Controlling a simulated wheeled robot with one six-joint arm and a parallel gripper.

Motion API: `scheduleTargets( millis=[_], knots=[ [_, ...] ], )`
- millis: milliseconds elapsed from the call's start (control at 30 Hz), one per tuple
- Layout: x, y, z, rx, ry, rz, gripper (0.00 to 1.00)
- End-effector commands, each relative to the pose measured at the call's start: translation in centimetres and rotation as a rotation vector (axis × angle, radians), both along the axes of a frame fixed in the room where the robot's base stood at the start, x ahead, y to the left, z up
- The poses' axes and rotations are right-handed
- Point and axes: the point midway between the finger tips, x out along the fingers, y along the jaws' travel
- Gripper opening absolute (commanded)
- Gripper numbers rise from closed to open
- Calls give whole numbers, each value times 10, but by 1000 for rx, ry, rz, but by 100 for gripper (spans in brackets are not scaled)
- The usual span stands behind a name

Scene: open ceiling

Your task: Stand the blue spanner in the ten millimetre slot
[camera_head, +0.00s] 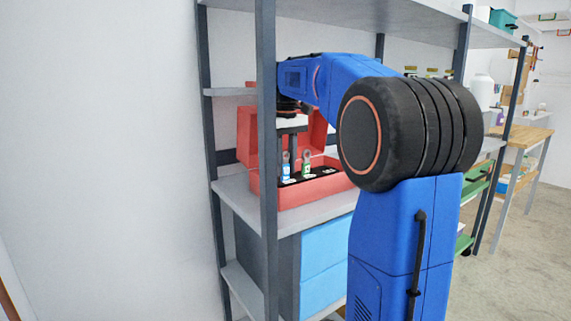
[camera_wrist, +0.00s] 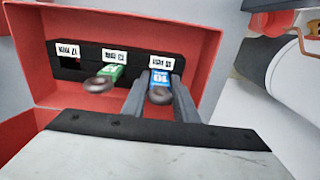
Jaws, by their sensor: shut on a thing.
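The blue spanner (camera_wrist: 160,80) is between the two grey fingers of my gripper (camera_wrist: 160,92), which is shut on it. It is at the rightmost slot of the black rack (camera_wrist: 138,70) in the wrist view, just below that slot's white label (camera_wrist: 161,62), which seems to read 10 mm. How deep it sits is hidden. In the head view the blue spanner (camera_head: 286,167) looks upright below my gripper. The green spanner (camera_wrist: 104,78) stands in the middle slot, and also shows in the head view (camera_head: 306,165).
The rack lies in an open red toolbox (camera_head: 308,193) on a grey shelf (camera_head: 232,190). The left slot (camera_wrist: 70,67) is empty. A dark shelf post (camera_head: 266,120) stands in front, and the raised red lid (camera_head: 246,135) is behind.

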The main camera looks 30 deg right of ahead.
Motion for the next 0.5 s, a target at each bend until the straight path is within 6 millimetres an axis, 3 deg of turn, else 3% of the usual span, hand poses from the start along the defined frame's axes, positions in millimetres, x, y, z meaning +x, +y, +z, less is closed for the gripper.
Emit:
scheduleTargets(
  millis=[467,500],
  knots=[
    [0,0,-10,0,1,0,2],
    [0,0,-10,0,1,0,29]
  ],
)
